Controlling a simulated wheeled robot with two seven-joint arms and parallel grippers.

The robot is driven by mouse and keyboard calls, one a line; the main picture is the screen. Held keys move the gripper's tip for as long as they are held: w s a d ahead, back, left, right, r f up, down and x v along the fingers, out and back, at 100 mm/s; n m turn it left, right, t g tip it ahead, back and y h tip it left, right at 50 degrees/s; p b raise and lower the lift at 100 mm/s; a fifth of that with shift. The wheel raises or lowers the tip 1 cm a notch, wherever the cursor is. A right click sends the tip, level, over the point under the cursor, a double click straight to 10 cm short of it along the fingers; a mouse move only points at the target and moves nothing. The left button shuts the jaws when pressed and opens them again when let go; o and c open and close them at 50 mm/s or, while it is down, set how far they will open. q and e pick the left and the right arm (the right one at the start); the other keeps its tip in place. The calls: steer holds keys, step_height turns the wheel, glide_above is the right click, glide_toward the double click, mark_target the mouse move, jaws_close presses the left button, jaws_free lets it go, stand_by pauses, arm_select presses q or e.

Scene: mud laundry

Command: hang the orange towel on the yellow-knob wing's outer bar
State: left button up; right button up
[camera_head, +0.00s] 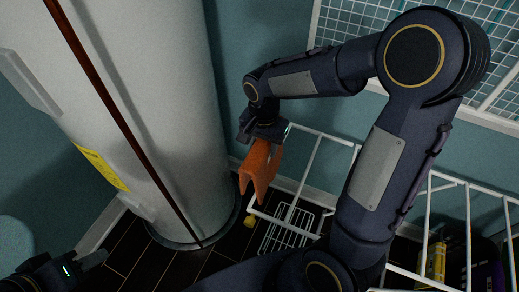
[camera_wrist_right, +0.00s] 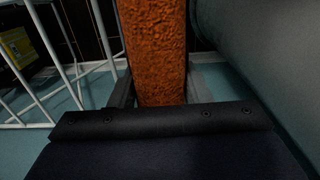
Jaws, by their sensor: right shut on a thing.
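The orange towel (camera_head: 258,168) hangs folded from my right gripper (camera_head: 262,140), which is shut on its top edge. In the right wrist view the towel (camera_wrist_right: 155,50) fills the space between the fingers. The towel is in the air at the left end of the white drying rack (camera_head: 342,139), overlapping its left side in the picture; I cannot tell whether they touch. A yellow knob (camera_head: 250,221) sits low at the rack's left corner, below the towel. My left gripper (camera_head: 92,261) is at the lower left, away from the towel; its opening is unclear.
A large white cylinder (camera_head: 165,120) with a yellow label stands close left of the towel. A wire basket (camera_head: 285,237) is low behind the rack bars. A yellow bottle (camera_head: 432,262) stands at the lower right. A wall grid (camera_head: 355,20) hangs at the upper right.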

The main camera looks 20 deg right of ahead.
steer(key=shift+w+d, duration=2.7)
steer(key=shift+d, duration=0.4)
step_height(320, 180, down, 11)
steer(key=b, duration=0.7)
steer(key=shift+w+d+r, duration=0.1)
steer(key=shift+r, duration=0.05)
steer(key=shift+f+b, duration=3.25)
steer(key=shift+f, duration=1)
steer(key=o, duration=1.5)
steer(key=shift+o, duration=0.7)
steer(key=shift+r, duration=0.1)
